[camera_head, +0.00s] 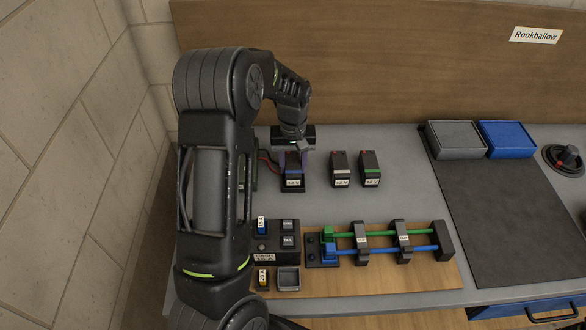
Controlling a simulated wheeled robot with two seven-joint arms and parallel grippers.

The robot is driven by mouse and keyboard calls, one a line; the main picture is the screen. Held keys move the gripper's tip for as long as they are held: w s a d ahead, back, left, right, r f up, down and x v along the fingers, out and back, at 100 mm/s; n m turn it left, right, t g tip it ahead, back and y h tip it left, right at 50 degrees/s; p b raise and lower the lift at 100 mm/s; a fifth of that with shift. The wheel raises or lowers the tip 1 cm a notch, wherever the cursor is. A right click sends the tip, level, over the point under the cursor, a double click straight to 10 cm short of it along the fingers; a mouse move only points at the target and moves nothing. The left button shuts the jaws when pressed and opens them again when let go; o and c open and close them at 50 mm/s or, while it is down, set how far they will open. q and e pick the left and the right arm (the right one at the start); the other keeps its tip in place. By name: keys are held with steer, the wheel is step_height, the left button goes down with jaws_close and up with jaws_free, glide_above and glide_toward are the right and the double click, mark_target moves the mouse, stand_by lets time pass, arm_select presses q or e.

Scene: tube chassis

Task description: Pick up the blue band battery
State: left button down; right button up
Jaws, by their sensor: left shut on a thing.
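The blue band battery (293,173) is a dark block with a white voltage label on its front, at the back left of the grey bench. My left gripper (294,150) comes down over its top from behind my arm and is shut on it. The fingers and the battery's top are partly hidden by the wrist. I cannot tell whether the battery touches the bench. My right gripper is not in view.
A wooden board (390,279) at the front holds a green rod (380,233), a blue rod (380,250) and a switch box (277,242). A grey tray (455,153) and a blue tray (507,154) stand at the back right. The dark mat (510,220) is clear.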

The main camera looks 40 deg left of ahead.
mark_target(293, 163)
arm_select(q)
steer(key=shift+r, duration=0.1)
stand_by(0.3)
step_height(293, 163, up, 10)
steer(key=shift+f, duration=0.1)
stand_by(0.4)
stand_by(0.6)
